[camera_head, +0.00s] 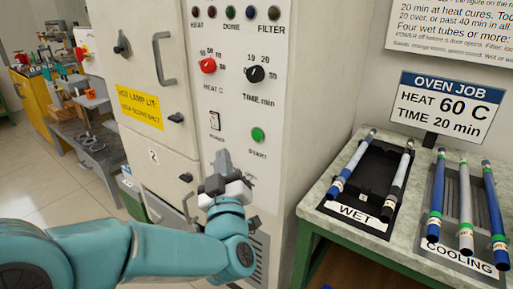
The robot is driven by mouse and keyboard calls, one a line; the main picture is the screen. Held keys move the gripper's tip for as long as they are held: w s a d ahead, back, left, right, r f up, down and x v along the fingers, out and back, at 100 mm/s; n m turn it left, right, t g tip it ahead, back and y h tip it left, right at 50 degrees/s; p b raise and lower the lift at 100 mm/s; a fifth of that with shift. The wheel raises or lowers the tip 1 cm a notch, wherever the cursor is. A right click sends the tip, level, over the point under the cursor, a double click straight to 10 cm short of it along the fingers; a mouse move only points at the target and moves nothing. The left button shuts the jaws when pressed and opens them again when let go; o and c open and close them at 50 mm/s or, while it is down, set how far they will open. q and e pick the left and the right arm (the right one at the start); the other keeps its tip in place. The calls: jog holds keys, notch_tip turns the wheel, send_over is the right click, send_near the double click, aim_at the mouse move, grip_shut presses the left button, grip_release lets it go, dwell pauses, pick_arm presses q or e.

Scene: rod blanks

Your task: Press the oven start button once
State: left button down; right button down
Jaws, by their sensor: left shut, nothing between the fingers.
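The oven (310,60) is a tall cream cabinet with a control panel on its front. The green start button (258,135) sits low on the panel, with the label START under it. My left gripper (224,158) is shut and empty, in front of the panel, below and to the left of the button. It appears apart from the button. The teal left arm comes in from the lower left. My right gripper is not in the picture.
A red heat knob (208,66), black time knob (255,74) and power switch (214,121) are near the button. Door handles are at left. Right, a bench (336,172) holds a WET tray (375,176) and a COOLING rack (453,200) with rods. A sign (444,104) reads 60 C, 20 min.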

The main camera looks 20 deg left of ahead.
aim_at(257, 135)
pick_arm(q)
jog(key=shift+w, duration=0.1)
jog(key=shift+w+d+p, duration=0.5)
jog(key=shift+w, duration=0.85)
jog(key=shift+w+d+p, duration=0.45)
jog(key=shift+w+d, duration=0.1)
jog(key=shift+w, duration=0.8)
jog(key=shift+w+d+p, duration=0.5)
jog(key=shift+w, duration=0.85)
jog(key=shift+w, duration=0.1)
jog(key=shift+w+d, duration=0.15)
jog(key=shift+w, duration=0.15)
